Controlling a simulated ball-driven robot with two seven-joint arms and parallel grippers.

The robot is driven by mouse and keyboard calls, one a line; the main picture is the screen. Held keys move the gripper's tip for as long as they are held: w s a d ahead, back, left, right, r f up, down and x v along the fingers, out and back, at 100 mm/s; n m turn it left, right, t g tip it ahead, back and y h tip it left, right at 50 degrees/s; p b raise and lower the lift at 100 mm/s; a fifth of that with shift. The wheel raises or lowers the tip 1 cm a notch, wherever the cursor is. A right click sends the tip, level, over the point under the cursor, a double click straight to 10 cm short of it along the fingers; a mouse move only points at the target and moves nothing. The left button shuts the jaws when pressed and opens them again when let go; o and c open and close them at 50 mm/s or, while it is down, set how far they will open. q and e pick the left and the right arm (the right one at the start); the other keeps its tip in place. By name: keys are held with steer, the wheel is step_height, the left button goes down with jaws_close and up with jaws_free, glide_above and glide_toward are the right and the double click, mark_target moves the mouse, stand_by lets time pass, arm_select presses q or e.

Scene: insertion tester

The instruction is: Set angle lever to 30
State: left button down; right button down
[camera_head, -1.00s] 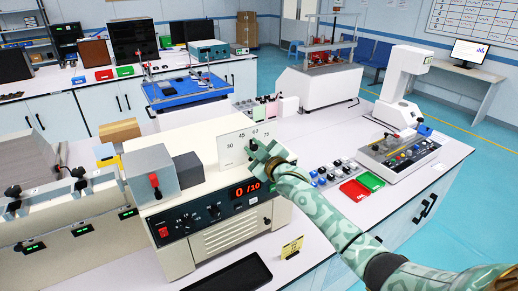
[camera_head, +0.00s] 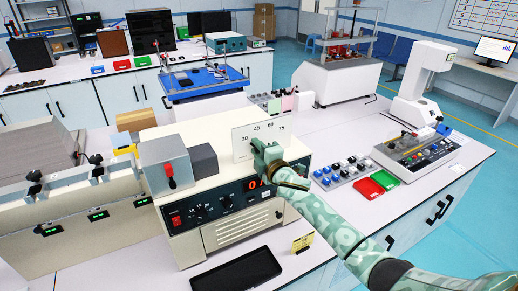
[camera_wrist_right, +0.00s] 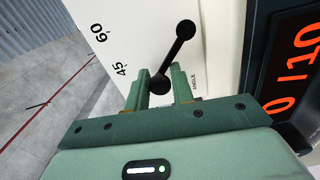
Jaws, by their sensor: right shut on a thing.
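The angle lever (camera_wrist_right: 173,55) is a black rod with a ball at each end, in the right wrist view. It stands against a white scale plate (camera_wrist_right: 105,12), which reads 45 and 60 there, beside the word ANGLE. My right gripper (camera_wrist_right: 160,80) is shut on the lever, with its lower ball between the green fingers. In the head view, the plate (camera_head: 242,150) carries 30, 45, 60 and 75 on the cream tester (camera_head: 235,230). My right gripper (camera_head: 265,153) is in front of its lower part and hides the lever. The mark it points at cannot be read. My left gripper is out of view.
A red display (camera_wrist_right: 292,65) reads 0/10 in the wrist view. A grey block with a red-knobbed lever (camera_head: 168,165) stands left of the plate. A black tray (camera_head: 235,277) lies in front; red (camera_head: 368,188) and green (camera_head: 385,179) trays lie right.

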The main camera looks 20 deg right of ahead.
steer(key=shift+w+d+r+n, duration=0.1)
steer(key=shift+d+r+n, duration=0.1)
steer(key=shift+r+n, duration=0.3)
steer(key=c, duration=1.3)
jaws_free()
steer(key=shift+f, duration=0.25)
steer(key=shift+o, duration=0.2)
steer(key=shift+f, duration=0.15)
steer(key=s+d, duration=0.1)
steer(key=s, duration=1.5)
steer(key=shift+s, duration=0.15)
steer(key=shift+d, duration=0.1)
